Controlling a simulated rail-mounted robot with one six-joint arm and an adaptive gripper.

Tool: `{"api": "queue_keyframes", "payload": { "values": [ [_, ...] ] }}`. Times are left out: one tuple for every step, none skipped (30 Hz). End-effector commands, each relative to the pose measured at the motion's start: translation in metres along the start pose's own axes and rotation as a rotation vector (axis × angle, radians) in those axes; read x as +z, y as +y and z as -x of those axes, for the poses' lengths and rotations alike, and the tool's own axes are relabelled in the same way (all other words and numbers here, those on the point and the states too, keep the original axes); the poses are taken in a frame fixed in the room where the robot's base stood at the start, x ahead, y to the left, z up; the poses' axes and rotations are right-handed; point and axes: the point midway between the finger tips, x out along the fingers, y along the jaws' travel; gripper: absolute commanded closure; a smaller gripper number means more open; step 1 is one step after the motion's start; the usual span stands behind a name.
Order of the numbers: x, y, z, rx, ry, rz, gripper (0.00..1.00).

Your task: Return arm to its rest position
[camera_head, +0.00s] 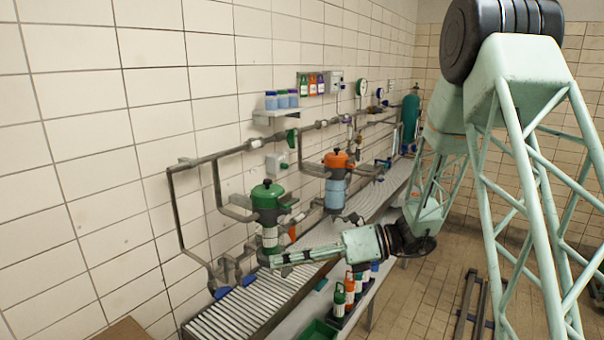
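My gripper (275,261) is at the end of my pale green arm, in the middle of the head camera view. It points left, level with the lower part of the green-topped canister (267,197) and in front of the pipework. The fingers look long and close together, but the frame does not show clearly whether they are open or shut. I see nothing hanging from them. My arm comes down from the upper right and bends at a dark joint before the gripper. Whether the gripper touches the canister cannot be told.
Grey pipes (205,159) run along the tiled wall, with an orange-topped canister (335,190) further back. A slatted bench (240,310) runs below. Several bottles (350,285) stand under my gripper, near a green crate (318,330). Open floor (420,310) lies to the right.

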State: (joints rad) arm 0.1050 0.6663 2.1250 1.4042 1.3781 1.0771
Motion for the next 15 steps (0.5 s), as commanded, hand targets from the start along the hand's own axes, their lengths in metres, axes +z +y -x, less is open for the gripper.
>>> {"api": "queue_keyframes", "payload": {
  "values": [
    [0.0, 0.01, 0.001, 0.001, 0.018, 0.031, 0.8],
    [0.0, 0.016, 0.002, 0.002, 0.03, 0.05, 0.8],
    [-0.001, 0.023, 0.003, 0.003, 0.044, 0.074, 0.8],
    [-0.002, 0.029, 0.004, 0.004, 0.057, 0.092, 0.8],
    [-0.003, 0.034, 0.005, 0.005, 0.068, 0.111, 0.8],
    [-0.005, 0.041, 0.006, 0.006, 0.084, 0.135, 0.8],
    [-0.006, 0.046, 0.007, 0.006, 0.096, 0.153, 0.8],
    [-0.007, 0.051, 0.008, 0.007, 0.107, 0.172, 0.8],
    [-0.009, 0.058, 0.01, 0.009, 0.123, 0.196, 0.8],
    [-0.01, 0.063, 0.011, 0.01, 0.134, 0.214, 0.8],
    [-0.011, 0.068, 0.012, 0.011, 0.145, 0.232, 0.8],
    [-0.013, 0.075, 0.013, 0.013, 0.161, 0.257, 0.8],
    [-0.014, 0.08, 0.015, 0.013, 0.172, 0.276, 0.8],
    [-0.016, 0.084, 0.016, 0.014, 0.185, 0.294, 0.8],
    [-0.018, 0.09, 0.018, 0.016, 0.2, 0.319, 0.8]
  ]
}}
